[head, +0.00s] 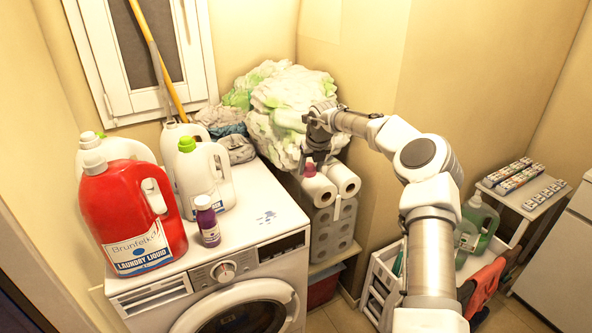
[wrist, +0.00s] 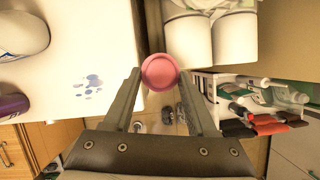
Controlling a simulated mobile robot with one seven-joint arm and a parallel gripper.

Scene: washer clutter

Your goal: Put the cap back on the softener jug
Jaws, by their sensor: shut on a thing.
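My gripper (head: 313,161) is shut on a pink cap (head: 310,170), beyond the washer's right edge and near the paper rolls. In the wrist view the round cap (wrist: 160,72) sits between the fingertips (wrist: 160,76). On the washer stand a red laundry liquid jug (head: 130,220) with a pale cap, a white jug (head: 203,180) with a green cap, and partly hidden white jugs behind (head: 170,130) and (head: 115,150). I cannot tell which is the softener jug; no open neck shows clearly.
A small purple bottle (head: 207,222) stands at the front of the washer top (head: 245,205), right of the red jug. Blue spots mark the bare right part. Paper rolls (head: 343,180) stand right of the washer, with a laundry heap (head: 285,105) behind. Green jugs (head: 480,218) stand far right.

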